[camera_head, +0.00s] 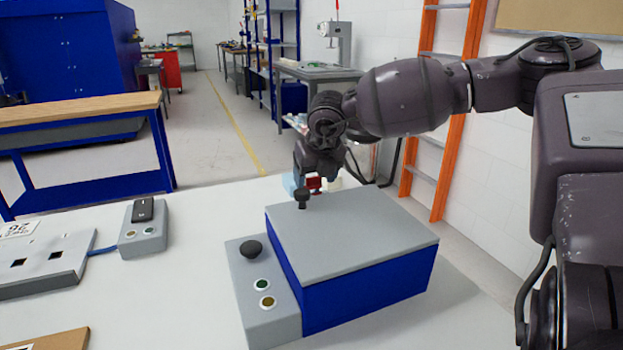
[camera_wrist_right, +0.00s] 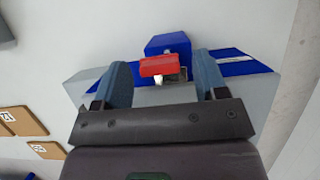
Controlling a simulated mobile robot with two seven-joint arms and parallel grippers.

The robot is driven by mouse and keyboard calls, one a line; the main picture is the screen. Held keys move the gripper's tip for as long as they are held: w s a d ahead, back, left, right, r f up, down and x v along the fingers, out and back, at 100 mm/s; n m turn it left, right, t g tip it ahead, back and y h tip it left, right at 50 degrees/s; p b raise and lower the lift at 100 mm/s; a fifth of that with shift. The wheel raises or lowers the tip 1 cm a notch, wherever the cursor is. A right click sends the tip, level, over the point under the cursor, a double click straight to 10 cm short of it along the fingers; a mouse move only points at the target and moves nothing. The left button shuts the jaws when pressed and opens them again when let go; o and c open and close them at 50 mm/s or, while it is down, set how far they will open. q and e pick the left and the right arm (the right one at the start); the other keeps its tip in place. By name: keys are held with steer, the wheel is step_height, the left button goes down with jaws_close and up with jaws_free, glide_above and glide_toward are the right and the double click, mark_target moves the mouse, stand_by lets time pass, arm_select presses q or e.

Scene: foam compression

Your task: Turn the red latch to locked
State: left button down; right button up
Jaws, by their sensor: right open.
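The red latch (camera_wrist_right: 158,66) shows in the right wrist view as a red bar in front of a blue block, with a small metal piece under it. In the head view the red latch (camera_head: 314,184) is a small red patch at the far edge of a blue box with a grey lid (camera_head: 350,232). My right gripper (camera_wrist_right: 162,74) is open, its two blue-grey fingers on either side of the latch, with gaps visible. In the head view the right gripper (camera_head: 312,172) reaches down behind that far edge; its fingertips are hard to see. My left gripper is not in view.
A grey panel (camera_head: 262,290) with a black knob and two buttons adjoins the box's left side. A grey button box (camera_head: 143,238) and a slotted grey unit (camera_head: 45,265) lie left. White tabletop between is clear.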

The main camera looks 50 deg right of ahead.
steer(key=c, duration=0.9)
